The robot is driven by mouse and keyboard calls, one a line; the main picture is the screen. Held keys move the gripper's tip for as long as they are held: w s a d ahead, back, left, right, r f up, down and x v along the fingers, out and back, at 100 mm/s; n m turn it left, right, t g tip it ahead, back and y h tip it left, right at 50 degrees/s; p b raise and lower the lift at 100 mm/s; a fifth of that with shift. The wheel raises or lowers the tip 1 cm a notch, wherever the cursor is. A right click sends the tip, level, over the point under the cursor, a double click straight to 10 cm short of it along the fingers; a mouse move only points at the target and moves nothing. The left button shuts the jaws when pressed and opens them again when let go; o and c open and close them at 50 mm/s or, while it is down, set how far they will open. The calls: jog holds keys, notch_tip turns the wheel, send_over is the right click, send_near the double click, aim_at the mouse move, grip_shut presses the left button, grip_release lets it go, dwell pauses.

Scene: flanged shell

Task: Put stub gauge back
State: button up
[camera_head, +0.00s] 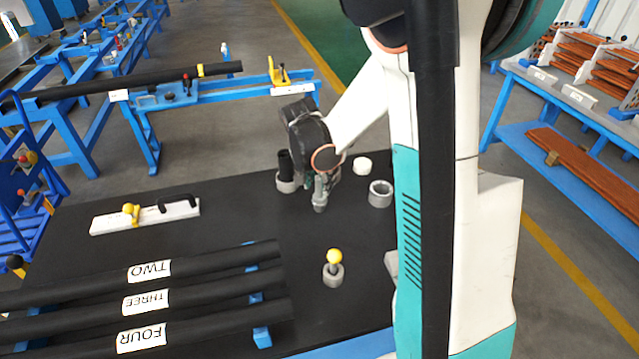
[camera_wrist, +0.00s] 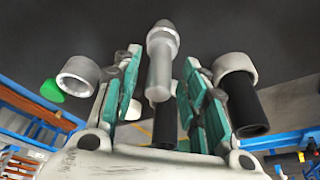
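The stub gauge is a grey metal plug with a wider, tapered end, and shows in the wrist view (camera_wrist: 160,60) and the head view (camera_head: 319,196). It is between the fingers of my gripper (camera_head: 322,180), tapered end toward the black table, with no ring around it. An empty grey ring (camera_head: 380,193) is right of my gripper, and also left in the wrist view (camera_wrist: 77,77).
A grey ring with a black cylinder (camera_head: 286,178) stands close left of my gripper. A white piece (camera_head: 362,166) lies behind. A yellow-knobbed gauge stands in a ring (camera_head: 333,275) in front. Labelled black bars (camera_head: 150,300) lie front left; a white level-like bar (camera_head: 145,215) lies behind them.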

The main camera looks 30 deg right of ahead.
jog(key=s+a+r+n+t+p, duration=0.1)
jog(key=s+a+r+n, duration=0.1)
jog(key=s+a+r, duration=0.3)
jog(key=s+a+r+n+t+y+p, duration=0.1)
jog(key=s+a+r+n, duration=0.1)
jog(key=r, duration=0.5)
jog(key=s+a+r+n+t+p, duration=0.1)
jog(key=s+a+r+n, duration=0.1)
jog(key=s+a+r, duration=0.3)
jog(key=s+a+r+n+t+y, duration=0.1)
jog(key=s+a+n+t+y, duration=0.1)
jog(key=s+a+n, duration=0.2)
jog(key=s+n, duration=0.2)
jog(key=s, duration=0.2)
jog(key=shift+s+r+t, duration=0.25)
jog(key=shift+r+t, duration=0.05)
jog(key=shift+r, duration=0.1)
jog(key=shift+d, duration=0.15)
